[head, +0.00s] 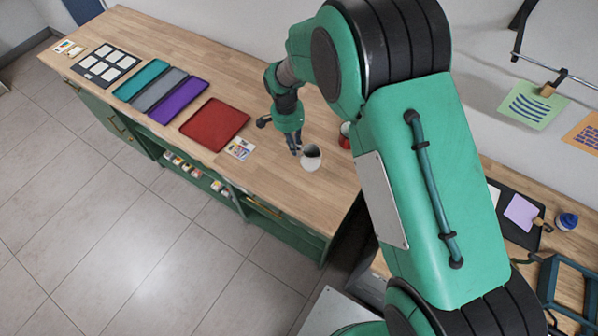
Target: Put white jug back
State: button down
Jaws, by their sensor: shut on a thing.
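The white jug (311,161) is upright at the right part of the wooden counter, near its front edge, with its dark opening facing up. My gripper (296,148) reaches down at the jug's left side and is shut on it. The exact grip point is too small to make out. I cannot tell whether the jug's base touches the counter.
A red tray (214,125) lies left of the jug, with purple (178,100), grey (160,90) and teal (141,80) trays farther left. A small picture card (241,148) lies between red tray and jug. A red and white object (345,136) is partly hidden behind my arm.

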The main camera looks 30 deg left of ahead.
jog(key=s+d+b, duration=0.3)
jog(key=s+d, duration=0.5)
jog(key=s, duration=0.2)
jog(key=shift+s, duration=0.4)
jog(key=shift+f, duration=0.1)
jog(key=w+a+f+b, duration=0.1)
jog(key=w+a, duration=0.9)
jog(key=a, duration=0.2)
jog(key=shift+a+f, duration=0.2)
jog(key=shift+f, duration=0.05)
jog(key=shift+w+f+b, duration=0.1)
jog(key=shift+f+b, duration=0.35)
jog(key=shift+f, duration=1.3)
jog(key=shift+f, duration=0.2)
jog(key=c, duration=1.8)
grip_release()
